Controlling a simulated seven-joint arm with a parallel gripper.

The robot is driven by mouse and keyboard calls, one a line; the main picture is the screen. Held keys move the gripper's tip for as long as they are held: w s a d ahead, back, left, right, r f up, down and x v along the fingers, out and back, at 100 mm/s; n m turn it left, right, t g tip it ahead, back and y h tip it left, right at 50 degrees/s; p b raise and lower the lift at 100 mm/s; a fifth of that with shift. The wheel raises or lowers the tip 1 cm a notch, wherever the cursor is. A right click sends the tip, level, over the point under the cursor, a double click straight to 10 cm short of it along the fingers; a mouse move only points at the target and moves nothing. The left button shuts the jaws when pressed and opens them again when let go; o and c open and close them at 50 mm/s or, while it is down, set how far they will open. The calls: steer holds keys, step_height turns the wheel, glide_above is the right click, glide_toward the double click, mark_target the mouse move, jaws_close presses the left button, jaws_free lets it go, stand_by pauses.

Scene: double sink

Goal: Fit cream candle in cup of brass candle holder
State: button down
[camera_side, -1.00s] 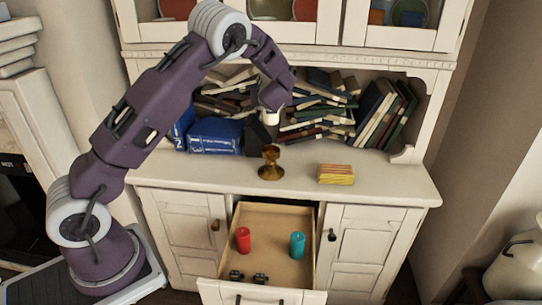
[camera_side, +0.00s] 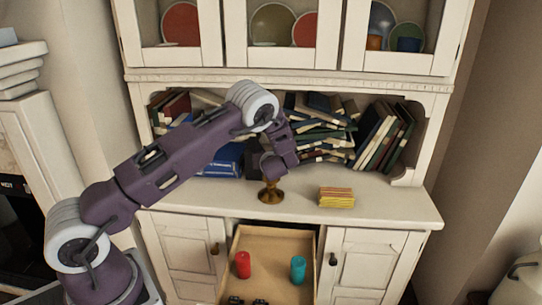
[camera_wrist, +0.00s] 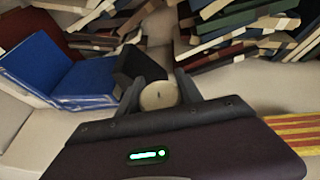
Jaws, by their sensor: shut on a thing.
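The brass candle holder (camera_side: 270,196) stands upright on the cream counter (camera_side: 370,205). Its foot and stem show in the side view, but its cup is hidden by my gripper (camera_side: 272,173). My gripper is directly above the holder, pointing down. In the wrist view my gripper (camera_wrist: 160,92) is shut on the cream candle (camera_wrist: 159,96), whose round top and small wick show between the fingers. The candle is hidden in the side view, so I cannot tell whether its lower end is in the cup.
A yellow and red striped block (camera_side: 337,197) sits right of the holder. Blue books (camera_side: 222,160) and piled books (camera_side: 330,125) fill the shelf behind. Below, an open drawer (camera_side: 270,245) holds a red candle (camera_side: 243,264) and a teal candle (camera_side: 298,269).

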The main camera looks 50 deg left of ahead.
steer(key=c, duration=0.8)
jaws_free()
steer(key=shift+r, duration=0.15)
steer(key=v, duration=1.2)
steer(key=s+d+r+n+g+h, duration=0.1)
steer(key=s+r+n+g, duration=0.1)
steer(key=s+r+n, duration=0.45)
steer(key=s+r+n+g+h, duration=0.1)
steer(key=s+r+n+g, duration=0.25)
steer(key=s+n, duration=0.5)
steer(key=s+d+r+n+t+h, duration=0.1)
steer(key=s+d+r+n+h, duration=0.2)
steer(key=s+d, duration=0.6)
steer(key=s+d+r+n+t+h, duration=0.2)
steer(key=s+d+r+n+h, duration=0.1)
steer(key=s+d+n+h, duration=0.2)
steer(key=s+d+n, duration=0.2)
steer(key=s+d, duration=0.2)
steer(key=s, duration=0.1)
steer(key=shift+h, duration=0.4)
